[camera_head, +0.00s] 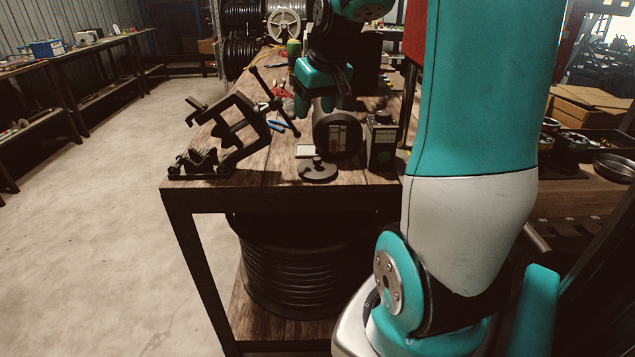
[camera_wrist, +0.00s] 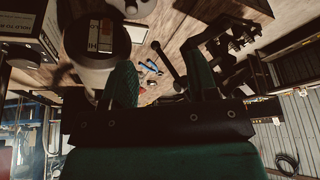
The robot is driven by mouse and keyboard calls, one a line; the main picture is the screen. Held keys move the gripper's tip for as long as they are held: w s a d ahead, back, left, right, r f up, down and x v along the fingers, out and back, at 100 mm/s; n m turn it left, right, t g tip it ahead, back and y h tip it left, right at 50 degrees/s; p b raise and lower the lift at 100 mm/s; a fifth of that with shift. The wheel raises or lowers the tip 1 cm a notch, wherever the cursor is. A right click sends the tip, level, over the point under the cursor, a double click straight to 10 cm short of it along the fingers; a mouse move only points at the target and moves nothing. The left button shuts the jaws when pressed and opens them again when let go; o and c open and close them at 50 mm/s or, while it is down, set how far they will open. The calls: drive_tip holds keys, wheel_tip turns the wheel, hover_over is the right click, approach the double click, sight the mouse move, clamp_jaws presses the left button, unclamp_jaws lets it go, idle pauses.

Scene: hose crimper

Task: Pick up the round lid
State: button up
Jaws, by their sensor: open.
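The round lid (camera_head: 318,171) is a flat dark disc with a small knob on top. It lies near the front edge of the wooden workbench (camera_head: 270,178) in the head view. My gripper (camera_head: 314,102) is above the bench, farther back than the lid and apart from it. In the wrist view, the two teal fingers of my gripper (camera_wrist: 163,84) stand apart with nothing held between them.
A black clamp-like tool (camera_head: 235,127) stands left of the lid. A dark round canister (camera_head: 338,135) with a label and a small dark box (camera_head: 382,146) stand behind and right. A pale block (camera_head: 305,151) lies behind the lid. The bench front left is partly clear.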

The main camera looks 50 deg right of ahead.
drive_tip(key=m, duration=0.1)
approach(317, 158)
drive_tip(key=f, duration=0.1)
drive_tip(key=w+f, duration=0.1)
drive_tip(key=f, duration=0.1)
drive_tip(key=shift+w+d+f+h+p, duration=0.2)
drive_tip(key=shift+f+h+p, duration=0.1)
drive_tip(key=shift+p, duration=0.1)
drive_tip(key=shift+p+x, duration=0.65)
drive_tip(key=shift+x, duration=2.2)
drive_tip(key=shift+s+a, duration=0.1)
drive_tip(key=shift+a, duration=0.05)
drive_tip(key=c, duration=0.9)
